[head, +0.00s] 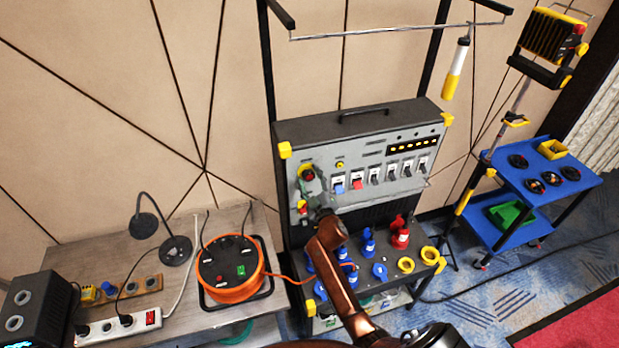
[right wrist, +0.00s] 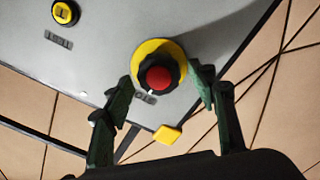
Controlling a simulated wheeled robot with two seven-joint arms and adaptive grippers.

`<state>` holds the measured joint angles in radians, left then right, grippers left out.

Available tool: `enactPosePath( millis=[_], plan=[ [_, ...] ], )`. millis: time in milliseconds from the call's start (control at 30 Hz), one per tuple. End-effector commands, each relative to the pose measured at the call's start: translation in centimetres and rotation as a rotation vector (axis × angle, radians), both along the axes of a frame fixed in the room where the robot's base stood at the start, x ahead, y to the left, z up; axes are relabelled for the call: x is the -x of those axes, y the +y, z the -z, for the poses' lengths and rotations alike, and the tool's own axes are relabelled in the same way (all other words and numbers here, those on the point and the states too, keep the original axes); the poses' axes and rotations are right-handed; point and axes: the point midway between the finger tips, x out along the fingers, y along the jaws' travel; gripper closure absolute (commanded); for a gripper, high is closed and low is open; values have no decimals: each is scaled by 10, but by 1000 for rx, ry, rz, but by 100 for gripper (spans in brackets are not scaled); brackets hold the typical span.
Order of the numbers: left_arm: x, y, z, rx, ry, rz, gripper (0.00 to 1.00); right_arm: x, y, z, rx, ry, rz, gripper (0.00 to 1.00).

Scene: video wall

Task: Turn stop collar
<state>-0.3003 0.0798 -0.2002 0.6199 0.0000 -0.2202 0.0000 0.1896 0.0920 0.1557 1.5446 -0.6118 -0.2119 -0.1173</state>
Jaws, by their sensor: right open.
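The stop button has a red cap, a black ribbed collar (right wrist: 172,92) and a yellow disc (right wrist: 141,53) behind it, on a grey panel in the right wrist view. A small white mark shows on the collar's edge. In the head view the stop button (head: 308,173) is at the panel's upper left, partly covered by my gripper. My right gripper (right wrist: 160,78) is open, its green fingers on either side of the collar. The left finger appears close to the collar; contact cannot be told. My left gripper is not in view.
A yellow test button (right wrist: 65,12) and a yellow corner bumper (right wrist: 167,134) are near the stop. Rocker switches (head: 374,176) line the panel to the right. Blue and red plugs (head: 400,233) stand on the shelf below. An orange cable reel (head: 230,268) sits on the left table.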

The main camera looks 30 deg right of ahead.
Motion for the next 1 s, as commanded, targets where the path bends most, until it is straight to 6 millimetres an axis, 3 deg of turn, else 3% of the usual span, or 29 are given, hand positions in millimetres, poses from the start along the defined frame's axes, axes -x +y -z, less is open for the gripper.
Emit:
enactPosePath(
  millis=[267, 867, 1000],
  plan=[
    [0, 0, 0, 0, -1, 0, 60, -2, 0, 0, 0, 0, 0, 48],
    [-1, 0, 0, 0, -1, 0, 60, -2, 0, 1, 0, 1, 0, 88],
    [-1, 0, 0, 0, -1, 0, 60, -2, 0, 1, -3, 1, 0, 90]
  ],
)
